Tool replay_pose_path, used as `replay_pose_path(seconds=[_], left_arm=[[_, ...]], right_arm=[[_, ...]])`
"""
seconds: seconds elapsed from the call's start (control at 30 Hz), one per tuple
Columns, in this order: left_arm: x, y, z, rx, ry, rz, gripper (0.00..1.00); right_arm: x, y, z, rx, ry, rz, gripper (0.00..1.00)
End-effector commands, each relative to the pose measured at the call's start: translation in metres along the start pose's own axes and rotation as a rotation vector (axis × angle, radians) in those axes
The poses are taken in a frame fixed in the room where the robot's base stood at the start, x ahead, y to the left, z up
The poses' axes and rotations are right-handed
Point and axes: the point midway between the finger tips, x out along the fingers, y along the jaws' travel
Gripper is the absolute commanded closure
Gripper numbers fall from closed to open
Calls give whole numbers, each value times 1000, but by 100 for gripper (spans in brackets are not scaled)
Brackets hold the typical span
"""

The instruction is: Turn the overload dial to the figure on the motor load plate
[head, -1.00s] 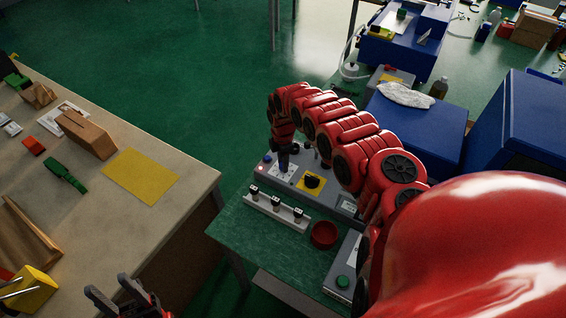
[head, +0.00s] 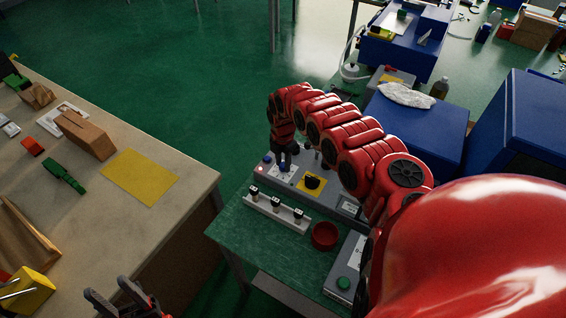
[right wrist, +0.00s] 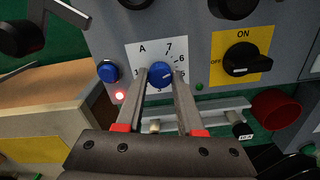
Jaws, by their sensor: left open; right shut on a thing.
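The blue overload dial (right wrist: 160,73) sits on a white scale plate (right wrist: 137,51) marked A, with 7, 6 and 5 readable at its upper and right side. The fingers block the lower left figures, and I cannot tell exactly which figure the dial points at. My right gripper (right wrist: 161,72) is shut on the dial, one finger on each side. In the head view the right gripper (head: 285,163) reaches down to the grey control box (head: 328,197) and mostly hides the dial. My left gripper (head: 124,300) is open and empty, at the bottom left. I cannot make out the motor load plate's figure.
A black ON/OFF switch on a yellow plate (right wrist: 243,60) is right of the dial. A blue button (right wrist: 108,71) and a lit red lamp (right wrist: 120,96) are on its left.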

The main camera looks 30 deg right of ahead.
Motion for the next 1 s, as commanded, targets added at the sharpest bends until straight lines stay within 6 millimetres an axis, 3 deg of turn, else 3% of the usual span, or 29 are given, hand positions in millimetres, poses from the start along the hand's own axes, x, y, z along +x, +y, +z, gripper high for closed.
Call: replay_pose_path(seconds=[0.17,0.2,0.37,0.77,1.0], left_arm=[[0,0,0,0,0,0,50],[0,0,0,0,0,0,50],[0,0,0,0,0,0,50],[-1,0,0,0,0,0,50],[-8,0,1,0,0,0,50]], right_arm=[[0,0,0,1,0,0,100],[0,0,0,1,0,0,62],[0,0,0,1,0,0,33],[-7,1,1,1,-1,2,33],[-48,2,4,3,-8,7,33]])
